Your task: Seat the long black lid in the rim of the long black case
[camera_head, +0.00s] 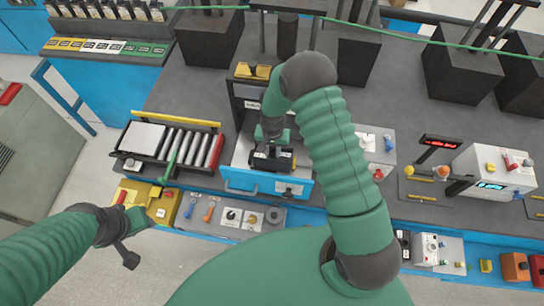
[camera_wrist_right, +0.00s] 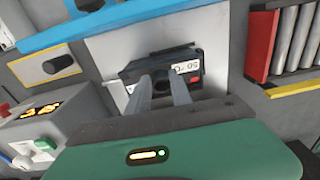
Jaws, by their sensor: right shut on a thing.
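A black box-shaped piece with a white label (camera_head: 284,164), the long black case or its lid, sits on a pale tray with a blue front edge. The seam between lid and case is too small and covered to judge. My left gripper (camera_head: 126,252) is at the lower left, away from the case; its fingers are unclear.
A roller tray (camera_head: 180,147) stands left of the case. A blue-edged pale drawer tray (camera_head: 240,176) is under it. A grey control box (camera_head: 380,142) and a white machine (camera_head: 490,167) stand right. Black blocks line the back.

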